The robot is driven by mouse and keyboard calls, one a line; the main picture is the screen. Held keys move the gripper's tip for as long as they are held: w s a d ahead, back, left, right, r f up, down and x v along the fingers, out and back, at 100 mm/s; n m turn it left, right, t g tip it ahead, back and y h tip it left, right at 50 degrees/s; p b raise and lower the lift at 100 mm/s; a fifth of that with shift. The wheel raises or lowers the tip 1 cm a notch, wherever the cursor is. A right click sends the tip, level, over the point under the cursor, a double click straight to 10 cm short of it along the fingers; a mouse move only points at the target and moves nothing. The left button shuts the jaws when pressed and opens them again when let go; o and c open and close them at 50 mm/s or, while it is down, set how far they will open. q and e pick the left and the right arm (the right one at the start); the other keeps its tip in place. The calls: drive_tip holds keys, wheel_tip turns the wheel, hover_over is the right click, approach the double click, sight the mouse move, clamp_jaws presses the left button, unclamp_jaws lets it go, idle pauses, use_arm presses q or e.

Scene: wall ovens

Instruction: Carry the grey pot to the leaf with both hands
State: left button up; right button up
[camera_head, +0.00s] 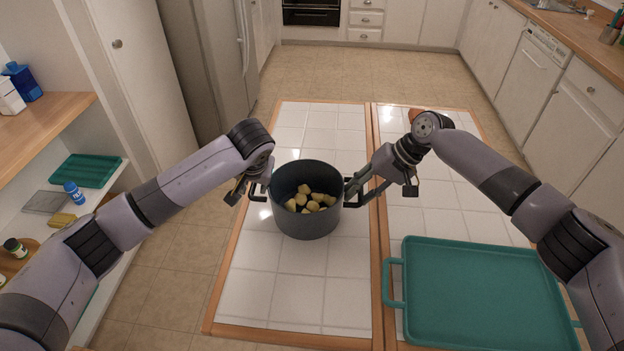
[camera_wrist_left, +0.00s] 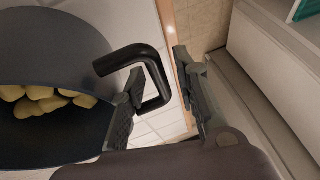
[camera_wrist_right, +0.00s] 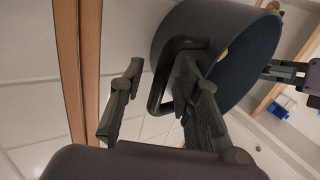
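The grey pot (camera_head: 306,224) stands upright on the left white-tiled, wood-edged panel (camera_head: 262,293), with several pale potato-like chunks inside. A second tiled panel (camera_head: 452,222) lies beside it on the right; I cannot tell which panel is the leaf. My left gripper (camera_wrist_left: 160,88) is open around the pot's left handle (camera_wrist_left: 155,75), one finger inside the loop and one outside, with a gap visible. My right gripper (camera_wrist_right: 152,95) is open around the right handle (camera_wrist_right: 157,92), one finger inside the loop and one outside, apart from the bar.
A teal tray (camera_head: 480,298) covers the near part of the right panel. A brown item (camera_head: 414,114) is partly hidden behind my right arm. Shelves with a green tray (camera_head: 84,171) stand at left. The left panel is clear in front of the pot.

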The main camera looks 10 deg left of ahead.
drive_tip(key=shift+d+r, duration=0.1)
use_arm(q)
drive_tip(key=v, duration=1.2)
use_arm(e)
drive_tip(key=v, duration=1.1)
drive_tip(key=shift+d+r, duration=0.15)
drive_tip(key=shift+r, duration=0.2)
